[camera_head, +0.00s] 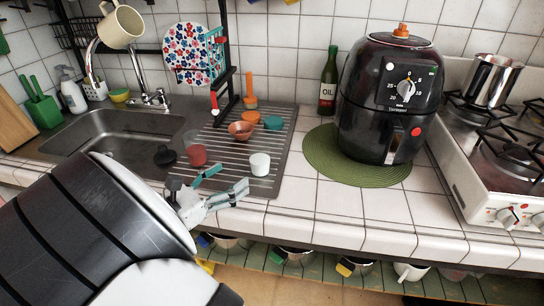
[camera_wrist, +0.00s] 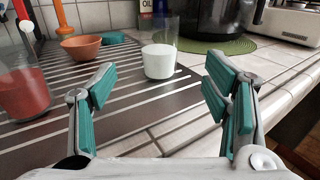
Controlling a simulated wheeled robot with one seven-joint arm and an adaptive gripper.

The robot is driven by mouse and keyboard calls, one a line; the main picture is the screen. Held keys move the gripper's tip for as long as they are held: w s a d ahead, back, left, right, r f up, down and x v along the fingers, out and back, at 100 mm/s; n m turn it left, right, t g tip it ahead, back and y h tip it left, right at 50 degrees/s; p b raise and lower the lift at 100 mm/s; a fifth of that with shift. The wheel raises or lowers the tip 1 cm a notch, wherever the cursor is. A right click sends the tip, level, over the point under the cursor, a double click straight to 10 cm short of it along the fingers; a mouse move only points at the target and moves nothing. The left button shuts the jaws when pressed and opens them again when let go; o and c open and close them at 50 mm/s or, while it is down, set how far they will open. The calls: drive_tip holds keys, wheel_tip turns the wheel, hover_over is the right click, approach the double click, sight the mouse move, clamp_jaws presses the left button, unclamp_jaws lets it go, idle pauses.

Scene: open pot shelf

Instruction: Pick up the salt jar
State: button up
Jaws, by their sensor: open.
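The salt jar is a small clear glass jar with white contents (camera_head: 260,164), standing upright near the front right of the grooved drainboard. It also shows in the wrist view (camera_wrist: 159,62), ahead of my gripper and between the lines of its two fingers. My gripper (camera_head: 226,181) is open and empty, with teal pads apart, just left of and in front of the jar in the head view. In the wrist view the fingers of my gripper (camera_wrist: 160,88) frame bare drainboard and do not touch the jar.
A jar with red contents (camera_head: 196,154) stands left of the salt jar. An orange bowl (camera_head: 240,131) and a teal item (camera_head: 273,122) sit behind it. A black air fryer (camera_head: 390,98) on a green mat (camera_head: 324,164) stands to the right. Tiled counter (camera_head: 310,200) there is clear.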

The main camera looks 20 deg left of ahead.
sight(252, 163)
drive_tip(key=x, duration=1.1)
drive_tip(key=shift+a+f, duration=0.1)
drive_tip(key=shift+f, duration=0.1)
drive_tip(key=c, duration=1.4)
